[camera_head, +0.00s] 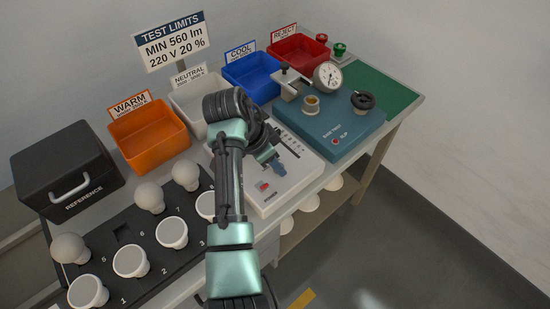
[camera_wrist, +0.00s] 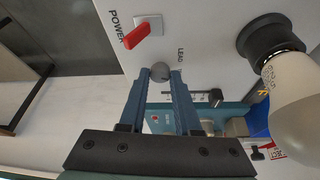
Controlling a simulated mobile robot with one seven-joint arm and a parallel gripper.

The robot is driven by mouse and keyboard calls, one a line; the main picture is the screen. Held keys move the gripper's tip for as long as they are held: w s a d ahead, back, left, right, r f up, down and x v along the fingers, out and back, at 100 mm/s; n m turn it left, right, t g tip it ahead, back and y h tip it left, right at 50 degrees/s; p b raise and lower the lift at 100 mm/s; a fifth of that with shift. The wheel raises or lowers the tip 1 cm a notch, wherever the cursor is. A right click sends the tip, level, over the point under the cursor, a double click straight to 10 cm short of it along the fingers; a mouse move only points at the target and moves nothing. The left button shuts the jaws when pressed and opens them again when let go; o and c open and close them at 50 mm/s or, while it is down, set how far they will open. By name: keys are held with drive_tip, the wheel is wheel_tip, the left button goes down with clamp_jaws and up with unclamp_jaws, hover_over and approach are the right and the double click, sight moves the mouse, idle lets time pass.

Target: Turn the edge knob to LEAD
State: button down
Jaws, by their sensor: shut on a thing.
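The edge knob (camera_wrist: 160,71) is a small round grey knob on the white tester box, next to the printed word LEAD in the wrist view. My gripper (camera_wrist: 161,80) has its two blue fingers shut on the knob, one on each side. Which way the knob's mark points cannot be made out. In the head view my gripper (camera_head: 277,166) is over the white tester box (camera_head: 302,181), and my arm hides the knob and part of the box.
A red POWER switch (camera_wrist: 136,36) is beside the knob. A bulb (camera_wrist: 291,88) stands in a black socket (camera_wrist: 268,38) close to my fingers. A blue base-twist rig (camera_head: 345,145) stands right of the tester, and a black bulb tray (camera_head: 118,232) lies left.

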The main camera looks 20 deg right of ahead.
drive_tip(key=n+p, duration=0.2)
drive_tip(key=p, duration=0.1)
drive_tip(key=shift+s+r+n+t+y, duration=0.2)
drive_tip(key=shift+r+n+t+y, duration=0.1)
drive_tip(key=shift+t, duration=0.1)
drive_tip(key=n+p, duration=0.1)
drive_tip(key=p, duration=0.1)
drive_tip(key=n+t+p, duration=0.1)
drive_tip(key=n, duration=0.1)
drive_tip(key=shift+s+d+n+y+p, duration=0.1)
drive_tip(key=shift+d+n+y+p, duration=0.05)
drive_tip(key=shift+n+y+p, duration=0.2)
drive_tip(key=n+p, duration=0.1)
drive_tip(key=n, duration=0.1)
drive_tip(key=n+t+y+p, duration=0.1)
drive_tip(key=n+p, duration=0.1)
drive_tip(key=shift+d+f+n+t, duration=0.15)
drive_tip(key=shift+f+n+t, duration=0.05)
drive_tip(key=shift+n+t, duration=0.1)
drive_tip(key=shift+y, duration=0.25)
drive_tip(key=c, duration=0.6)
unclamp_jaws()
drive_tip(key=shift+f, duration=0.1)
drive_tip(key=v, duration=1.3)
drive_tip(key=shift+p, duration=0.3)
